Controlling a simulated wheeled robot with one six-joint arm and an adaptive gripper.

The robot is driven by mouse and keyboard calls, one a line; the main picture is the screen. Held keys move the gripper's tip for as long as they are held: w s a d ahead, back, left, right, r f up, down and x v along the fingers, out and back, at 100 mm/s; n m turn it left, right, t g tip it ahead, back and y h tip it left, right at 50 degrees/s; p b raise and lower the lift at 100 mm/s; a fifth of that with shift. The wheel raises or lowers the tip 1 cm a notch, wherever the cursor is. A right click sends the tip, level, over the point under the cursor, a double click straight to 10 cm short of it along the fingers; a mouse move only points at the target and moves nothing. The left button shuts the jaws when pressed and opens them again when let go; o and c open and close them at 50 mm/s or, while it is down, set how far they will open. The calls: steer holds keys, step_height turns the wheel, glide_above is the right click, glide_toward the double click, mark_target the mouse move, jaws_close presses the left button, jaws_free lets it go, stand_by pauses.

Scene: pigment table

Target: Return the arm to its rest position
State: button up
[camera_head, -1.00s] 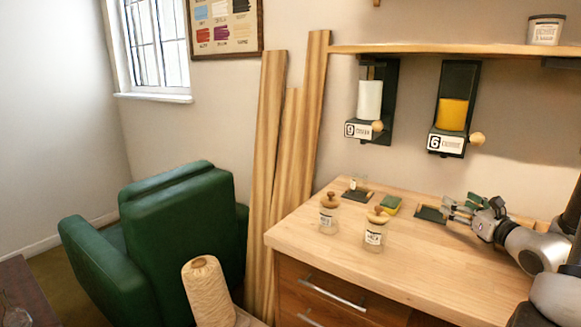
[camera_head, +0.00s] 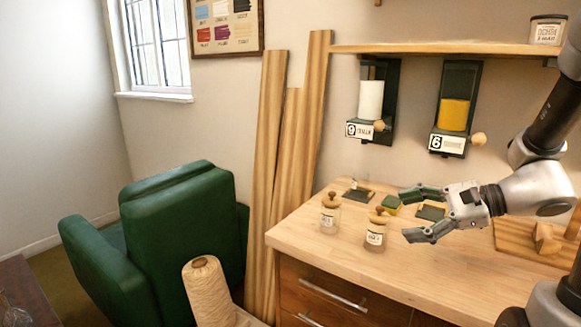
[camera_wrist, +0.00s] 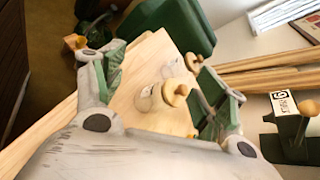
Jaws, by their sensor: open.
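My gripper (camera_head: 412,215) is open and empty above the right part of the wooden table (camera_head: 310,250), its two green-padded fingers spread and pointing left. In the wrist view my gripper (camera_wrist: 160,88) also shows open, with nothing between the fingers but the tabletop and jars beyond.
Two wall dispensers, one white (camera_head: 371,100) and one yellow (camera_head: 454,115), hang under a shelf (camera_head: 440,50) holding a tub (camera_head: 546,31). A green armchair (camera_head: 185,240), planks (camera_head: 268,150) and a yarn cone (camera_head: 207,290) stand left.

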steer(key=s+n+g+h, duration=0.2)
steer(key=s+n+g, duration=0.1)
steer(key=s+n, duration=0.4)
steer(key=s+d+r+n+t+h, duration=0.1)
steer(key=s+d+r+n+h, duration=0.5)
steer(key=d+n+h, duration=0.3)
steer(key=shift+s+d+t+h, duration=0.2)
steer(key=shift+d+t+h, duration=0.15)
steer(key=shift+d, duration=0.35)
